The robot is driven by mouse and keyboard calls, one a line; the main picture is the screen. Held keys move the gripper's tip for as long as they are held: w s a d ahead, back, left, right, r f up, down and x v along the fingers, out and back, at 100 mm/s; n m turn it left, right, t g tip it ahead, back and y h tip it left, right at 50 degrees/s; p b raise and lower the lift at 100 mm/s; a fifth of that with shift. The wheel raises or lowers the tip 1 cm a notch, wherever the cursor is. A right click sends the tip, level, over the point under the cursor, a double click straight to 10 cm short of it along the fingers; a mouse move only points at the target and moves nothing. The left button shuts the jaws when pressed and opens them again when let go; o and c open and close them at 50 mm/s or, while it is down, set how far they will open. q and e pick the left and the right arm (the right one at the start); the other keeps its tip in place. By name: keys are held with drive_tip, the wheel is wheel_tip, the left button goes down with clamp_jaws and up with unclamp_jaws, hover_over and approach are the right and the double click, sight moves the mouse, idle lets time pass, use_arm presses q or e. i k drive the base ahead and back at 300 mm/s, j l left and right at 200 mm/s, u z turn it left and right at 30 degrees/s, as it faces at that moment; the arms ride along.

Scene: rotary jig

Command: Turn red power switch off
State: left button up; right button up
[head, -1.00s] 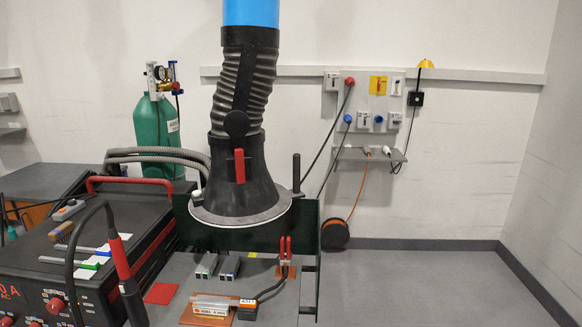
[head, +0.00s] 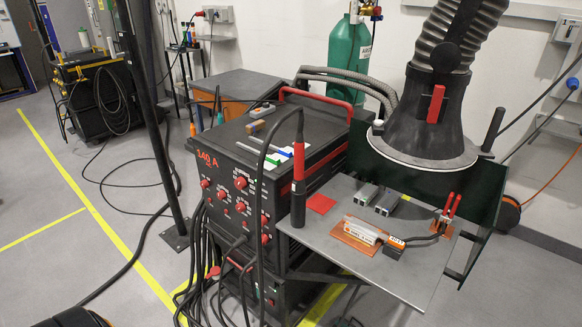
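A black welding machine (head: 225,165) with red trim and a "140 A" display stands at the centre. Its front panel carries several round red knobs (head: 241,182). A second black unit (head: 270,295) sits beneath it, with small red parts on its front. A small red part (head: 213,272) also shows among the cables at the lower left of the machine. I cannot tell which red part is the power switch, nor its position. Neither of my grippers is in view.
A grey work table (head: 385,255) with a clamp and metal blocks adjoins the machine. A fume hood (head: 430,125) with a red lever hangs above it. A dark post (head: 150,120) and loose cables stand left of the machine. Floor with yellow lines (head: 90,205) is open at left.

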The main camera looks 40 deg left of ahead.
sight(264, 239)
drive_tip(key=i+j+u, duration=0.1)
drive_tip(key=u, duration=1.25)
drive_tip(key=i+j, duration=0.1)
drive_tip(key=j, duration=0.8)
drive_tip(key=i+j, duration=0.15)
drive_tip(key=j, duration=0.25)
drive_tip(key=i+j+u, duration=0.1)
drive_tip(key=j, duration=0.35)
drive_tip(key=i+j, duration=0.1)
drive_tip(key=j, duration=0.35)
